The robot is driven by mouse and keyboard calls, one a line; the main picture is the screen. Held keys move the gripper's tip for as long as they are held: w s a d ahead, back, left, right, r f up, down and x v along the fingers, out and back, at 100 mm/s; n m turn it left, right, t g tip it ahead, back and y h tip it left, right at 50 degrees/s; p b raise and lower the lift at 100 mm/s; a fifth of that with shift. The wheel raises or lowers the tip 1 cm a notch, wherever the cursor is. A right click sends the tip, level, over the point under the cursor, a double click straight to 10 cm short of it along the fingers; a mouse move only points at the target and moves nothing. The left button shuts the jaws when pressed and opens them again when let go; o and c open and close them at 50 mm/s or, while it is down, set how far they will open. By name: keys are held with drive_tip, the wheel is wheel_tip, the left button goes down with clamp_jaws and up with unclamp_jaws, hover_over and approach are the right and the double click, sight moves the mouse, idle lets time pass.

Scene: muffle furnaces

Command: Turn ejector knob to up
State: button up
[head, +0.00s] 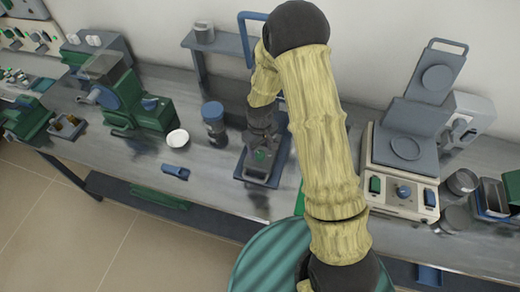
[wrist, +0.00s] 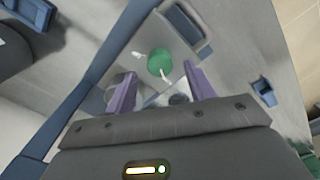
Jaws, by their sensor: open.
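A round green knob (wrist: 160,62) with thin white prongs shows in the wrist view, in line with the gap between my fingertips. It looks like the ejector knob, but no label is readable. It sits over a grey plate within a blue frame (wrist: 92,82). My gripper (wrist: 159,70) is open, its two purple fingers apart on either side of the knob in the picture. I cannot tell whether they touch it. In the head view my gripper (head: 262,148) points down over a blue-grey base (head: 247,168) on the bench, and my arm hides part of the device.
To the left stand a blue-lidded jar (head: 213,122), a white bowl (head: 177,138) and a green machine (head: 140,112). To the right is a hot-plate-like device (head: 403,165) with its lid up. A shelf (head: 212,42) stands behind. Bare bench (head: 215,195) lies in front.

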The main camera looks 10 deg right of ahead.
sight(260, 156)
drive_tip(key=shift+f, duration=1.25)
drive_tip(key=c, duration=1)
